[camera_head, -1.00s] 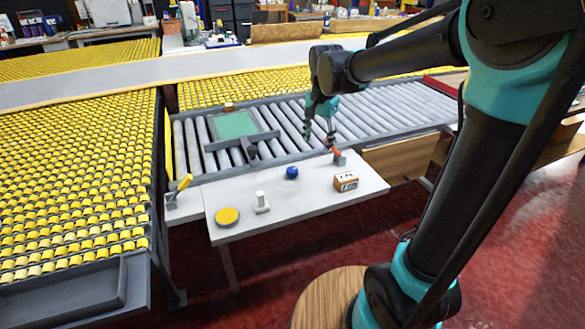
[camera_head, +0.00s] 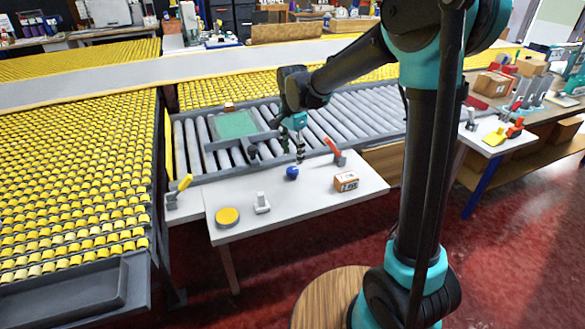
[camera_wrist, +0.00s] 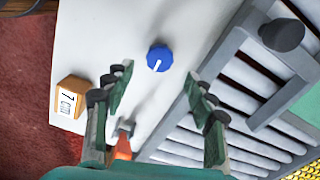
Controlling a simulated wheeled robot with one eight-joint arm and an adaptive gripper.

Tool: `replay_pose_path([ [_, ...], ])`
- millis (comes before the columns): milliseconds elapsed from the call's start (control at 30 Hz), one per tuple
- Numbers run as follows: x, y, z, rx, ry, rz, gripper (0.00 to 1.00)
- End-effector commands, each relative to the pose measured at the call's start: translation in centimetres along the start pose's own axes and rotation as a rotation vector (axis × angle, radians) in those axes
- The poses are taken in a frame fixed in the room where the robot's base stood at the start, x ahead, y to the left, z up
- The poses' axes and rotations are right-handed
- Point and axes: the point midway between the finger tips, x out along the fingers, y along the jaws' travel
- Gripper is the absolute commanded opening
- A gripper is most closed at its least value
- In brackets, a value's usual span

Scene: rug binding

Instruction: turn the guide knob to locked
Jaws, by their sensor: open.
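A round blue knob (camera_head: 292,173) with a white pointer line sits on the white table (camera_head: 285,215). In the wrist view the blue knob (camera_wrist: 159,58) shows between and just beyond my open fingertips, with nothing held. My gripper (camera_head: 299,157) hangs above and slightly behind the knob in the head view, apart from it. Its two green-grey fingers are spread wide in the wrist view (camera_wrist: 157,82). I cannot read any locked mark beside the knob. A dark knob (camera_head: 251,151) stands on the grey bar by the green plate (camera_head: 233,125).
A red-orange lever (camera_head: 334,147) and a small labelled box (camera_head: 346,181) stand right of the knob. A white switch (camera_head: 262,202), a yellow disc (camera_head: 228,217) and a yellow-handled lever (camera_head: 184,183) are to the left. The roller conveyor (camera_head: 345,115) lies behind.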

Motion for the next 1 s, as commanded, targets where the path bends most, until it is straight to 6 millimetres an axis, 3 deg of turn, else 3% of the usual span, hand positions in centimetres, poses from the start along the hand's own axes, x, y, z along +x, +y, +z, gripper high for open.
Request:
replay_pose_path([
  [100, 2.3, 0.0, 0.0, 0.0, 0.0, 0.0, 0.56],
  [300, 5.2, 0.0, 0.0, 0.0, 0.0, 0.0, 0.56],
  [500, 6.4, 0.0, 0.0, 0.0, 0.0, 0.0, 0.56],
  [767, 6.5, 0.0, 0.0, 0.0, 0.0, 0.0, 0.56],
  [1000, 6.5, 0.0, 0.0, 0.0, 0.0, 0.0, 0.28],
])
